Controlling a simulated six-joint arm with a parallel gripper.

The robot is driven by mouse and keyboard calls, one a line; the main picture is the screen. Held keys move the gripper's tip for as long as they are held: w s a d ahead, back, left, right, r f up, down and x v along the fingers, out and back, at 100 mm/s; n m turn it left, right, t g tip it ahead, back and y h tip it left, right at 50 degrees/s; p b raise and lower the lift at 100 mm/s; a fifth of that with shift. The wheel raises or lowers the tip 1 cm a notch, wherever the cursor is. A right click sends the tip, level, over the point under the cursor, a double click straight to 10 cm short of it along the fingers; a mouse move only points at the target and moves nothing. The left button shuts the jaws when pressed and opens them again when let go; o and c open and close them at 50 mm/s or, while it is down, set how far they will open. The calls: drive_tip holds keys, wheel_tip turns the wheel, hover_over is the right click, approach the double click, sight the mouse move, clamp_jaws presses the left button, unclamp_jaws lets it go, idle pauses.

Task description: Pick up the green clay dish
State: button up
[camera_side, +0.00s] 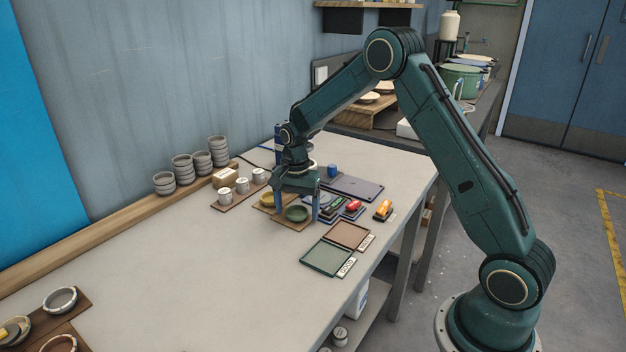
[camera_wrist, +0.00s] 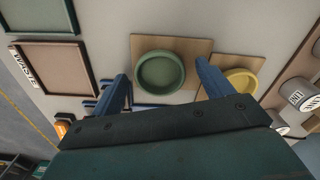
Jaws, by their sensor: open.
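The green clay dish (camera_side: 297,213) is a small round dish on a brown board (camera_side: 300,226) on the table. It also shows in the wrist view (camera_wrist: 160,72), near the middle, lying flat on its board. My gripper (camera_side: 296,205) points down over the dish with its blue fingers apart. In the wrist view my gripper (camera_wrist: 160,78) has one finger on each side of the dish, with gaps between fingers and rim. Nothing is held. I cannot tell the exact height of the fingertips above the board.
A yellow dish (camera_side: 267,199) sits beside the green one, close to one finger. Green and brown trays (camera_side: 327,258) with labels lie at the front. Stacked grey bowls (camera_side: 183,168) and white cups (camera_side: 242,186) stand to the left.

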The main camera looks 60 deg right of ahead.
sight(297, 215)
idle(0.3)
drive_tip(key=c, duration=1.1)
drive_tip(key=shift+r, duration=0.2)
wheel_tip(297, 215, up, 20)
drive_tip(key=shift+f, duration=0.15)
idle(0.3)
